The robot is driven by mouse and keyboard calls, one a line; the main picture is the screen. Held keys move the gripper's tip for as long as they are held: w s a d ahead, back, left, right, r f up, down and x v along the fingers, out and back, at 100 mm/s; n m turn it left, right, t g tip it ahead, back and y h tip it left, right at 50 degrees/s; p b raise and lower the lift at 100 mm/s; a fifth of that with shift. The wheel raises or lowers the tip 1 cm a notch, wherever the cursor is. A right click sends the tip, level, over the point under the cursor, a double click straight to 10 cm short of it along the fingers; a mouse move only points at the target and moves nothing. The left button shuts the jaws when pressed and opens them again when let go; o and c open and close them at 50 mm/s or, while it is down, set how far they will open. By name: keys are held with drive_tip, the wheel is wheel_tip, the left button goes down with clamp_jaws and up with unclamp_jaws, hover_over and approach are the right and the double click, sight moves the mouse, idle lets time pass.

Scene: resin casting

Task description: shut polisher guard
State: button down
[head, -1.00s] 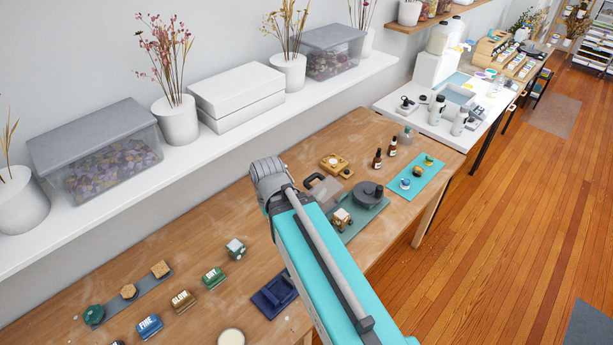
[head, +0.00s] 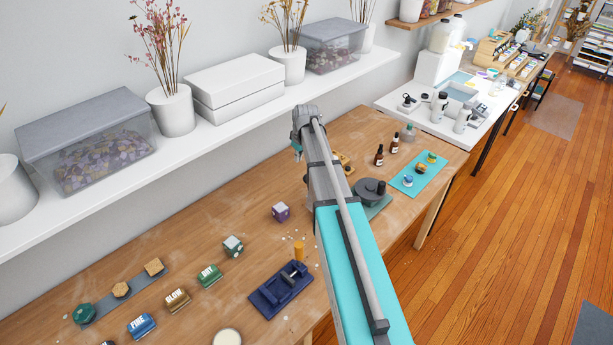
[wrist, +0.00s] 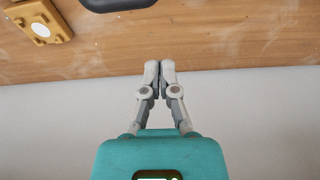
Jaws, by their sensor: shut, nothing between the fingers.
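The polisher (head: 370,188) stands on the bench right of my arm in the head view, showing a dark round part on a green base. Its left side, where the guard would show, is hidden behind my arm, so I cannot tell how the guard stands. A dark rounded edge at the top of the wrist view (wrist: 118,3) may be the guard's handle; it is cut off by the frame. My gripper (wrist: 159,68) is shut and empty, with its fingertips together near the bench's back edge, apart from that dark edge.
A wooden piece with a white disc (wrist: 40,26) lies on the bench. Brown bottles (head: 379,155) and a blue mat (head: 406,184) are beyond the polisher. A white shelf (head: 240,118) runs above.

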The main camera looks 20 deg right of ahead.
drive_tip(key=shift+w+d+f, duration=0.15)
drive_tip(key=shift+w+d, duration=0.7)
drive_tip(key=shift+d, duration=0.2)
drive_tip(key=shift+f, duration=0.1)
drive_tip(key=d+b+x, duration=0.1)
drive_tip(key=b+x, duration=0.9)
drive_tip(key=shift+s+d+r+p, duration=0.1)
drive_tip(key=shift+s+r+p, duration=0.4)
drive_tip(key=shift+s, duration=0.3)
drive_tip(key=shift+s+r+p, duration=0.45)
drive_tip(key=shift+s+r, duration=0.1)
drive_tip(key=shift+s, duration=0.25)
